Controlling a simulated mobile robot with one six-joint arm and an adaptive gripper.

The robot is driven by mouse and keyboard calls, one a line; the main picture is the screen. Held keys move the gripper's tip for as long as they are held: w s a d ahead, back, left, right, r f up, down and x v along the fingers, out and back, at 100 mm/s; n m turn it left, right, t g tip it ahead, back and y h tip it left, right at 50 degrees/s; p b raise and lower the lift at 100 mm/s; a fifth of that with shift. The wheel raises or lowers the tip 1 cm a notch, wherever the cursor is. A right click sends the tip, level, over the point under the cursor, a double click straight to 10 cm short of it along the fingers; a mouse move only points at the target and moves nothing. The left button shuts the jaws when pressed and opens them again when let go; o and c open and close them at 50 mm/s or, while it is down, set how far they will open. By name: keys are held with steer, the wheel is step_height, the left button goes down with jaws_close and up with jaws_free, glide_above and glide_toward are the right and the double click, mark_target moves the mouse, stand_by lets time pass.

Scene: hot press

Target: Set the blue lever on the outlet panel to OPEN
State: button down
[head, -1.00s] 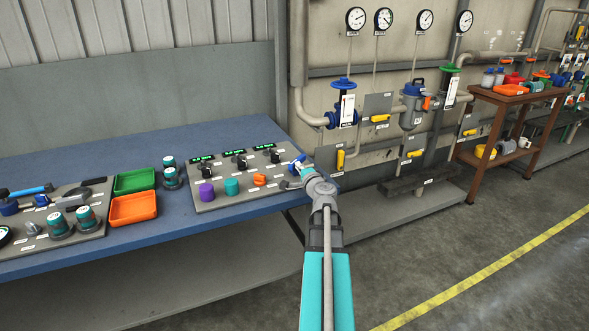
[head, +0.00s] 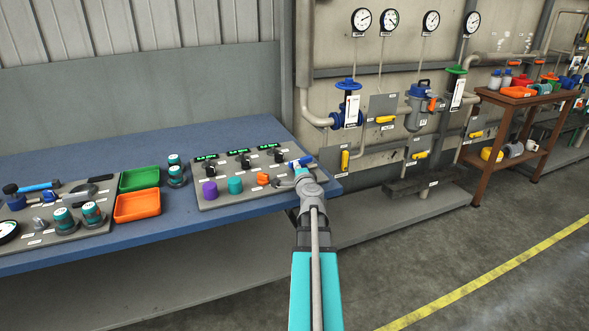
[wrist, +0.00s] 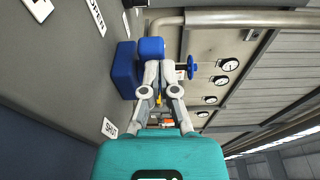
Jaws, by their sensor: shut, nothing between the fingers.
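The outlet panel is the grey sloped panel (head: 222,203) on the blue bench. Its blue lever (head: 301,161) sits at the panel's right end, and it shows large in the wrist view (wrist: 124,72). In the wrist view an OPEN label (wrist: 95,16) is at the top and a SHUT label (wrist: 109,128) is lower, with the lever between their levels. My gripper (head: 299,171) is shut and empty. Its fingertips (wrist: 160,66) are close against the lever's blue end; the exact contact is hard to tell. The fingers partly hide the lever.
Purple, teal and orange knobs (head: 263,179) are left of the gripper on the same panel. Green (head: 138,179) and orange (head: 137,206) trays lie further left. A piped wall with a blue handwheel (head: 348,85) stands behind on the right.

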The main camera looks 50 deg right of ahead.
steer(key=shift+w+a, duration=0.2)
steer(key=shift+w, duration=0.35)
stand_by(0.4)
steer(key=shift+v, duration=3.75)
steer(key=shift+s, duration=0.1)
